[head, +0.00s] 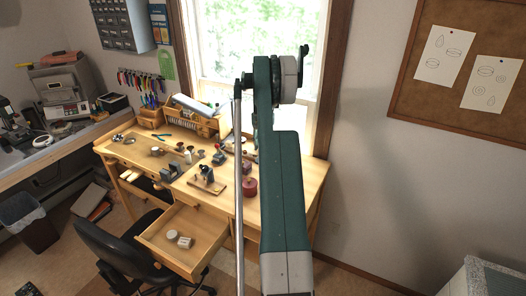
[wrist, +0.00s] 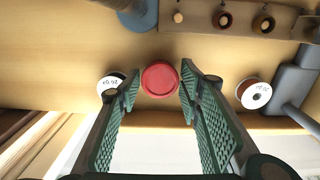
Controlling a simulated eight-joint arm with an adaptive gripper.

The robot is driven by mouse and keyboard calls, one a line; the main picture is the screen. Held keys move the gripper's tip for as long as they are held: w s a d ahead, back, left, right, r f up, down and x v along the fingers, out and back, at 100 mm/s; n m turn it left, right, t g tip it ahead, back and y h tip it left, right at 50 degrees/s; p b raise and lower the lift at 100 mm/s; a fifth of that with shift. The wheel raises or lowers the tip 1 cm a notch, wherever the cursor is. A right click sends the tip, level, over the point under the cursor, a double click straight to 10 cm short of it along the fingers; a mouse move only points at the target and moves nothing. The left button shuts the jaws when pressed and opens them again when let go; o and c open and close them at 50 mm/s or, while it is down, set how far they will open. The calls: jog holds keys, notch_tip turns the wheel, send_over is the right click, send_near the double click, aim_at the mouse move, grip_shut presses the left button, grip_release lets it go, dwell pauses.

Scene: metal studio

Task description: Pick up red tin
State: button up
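The red tin (wrist: 160,78) is round and shows its lid in the wrist view, just ahead of and between my fingertips. In the head view a dark red round tin (head: 249,187) stands on the right part of the wooden workbench, just left of my arm. My gripper (wrist: 161,71) is open, with one green ribbed finger on each side of the tin. I see no clear contact between the fingers and the tin. My gripper is not visible in the head view, where my arm stands in front.
In the wrist view a white-labelled spool (wrist: 109,82) is close beside the left finger. A copper-coloured spool (wrist: 253,93) lies right of the right finger, near a grey tool (wrist: 291,83). The workbench (head: 222,201) also holds small tools, and its drawer (head: 184,239) is open.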

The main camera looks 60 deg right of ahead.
dwell(0.3)
jog(key=c, duration=0.6)
jog(key=shift+o, duration=0.2)
jog(key=shift+r, duration=0.1)
notch_tip(320, 180, up, 10)
jog(key=shift+b, duration=0.4)
dwell(0.4)
